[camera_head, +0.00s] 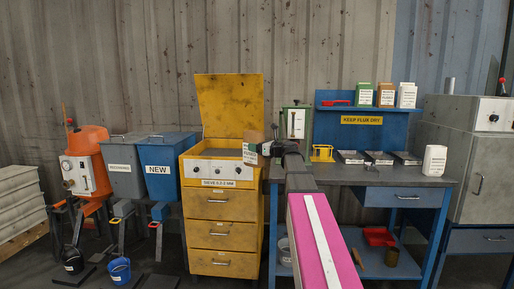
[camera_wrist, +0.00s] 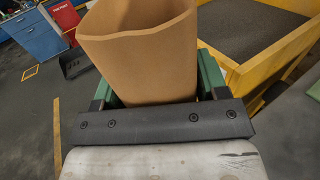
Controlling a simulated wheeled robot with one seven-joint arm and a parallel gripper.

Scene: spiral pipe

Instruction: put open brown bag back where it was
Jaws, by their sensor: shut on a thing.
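The open brown bag (camera_head: 254,136) is in my gripper (camera_head: 268,148), in front of the right side of the yellow sieve cabinet. In the wrist view the bag (camera_wrist: 140,50) fills the upper middle, its open top edge towards the top of the picture. The green fingers of my gripper (camera_wrist: 155,88) are on either side of it, shut on it. Its contents are not visible. In the head view a white label shows on its lower front.
A blue shelf (camera_head: 345,108) holds green, brown (camera_head: 386,95) and white bags. The workbench (camera_head: 340,174) below carries grey trays, a yellow stand and a white bag (camera_head: 434,160). The yellow sieve cabinet (camera_head: 222,209) has its lid up. Grey and blue bins (camera_head: 172,180) stand left.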

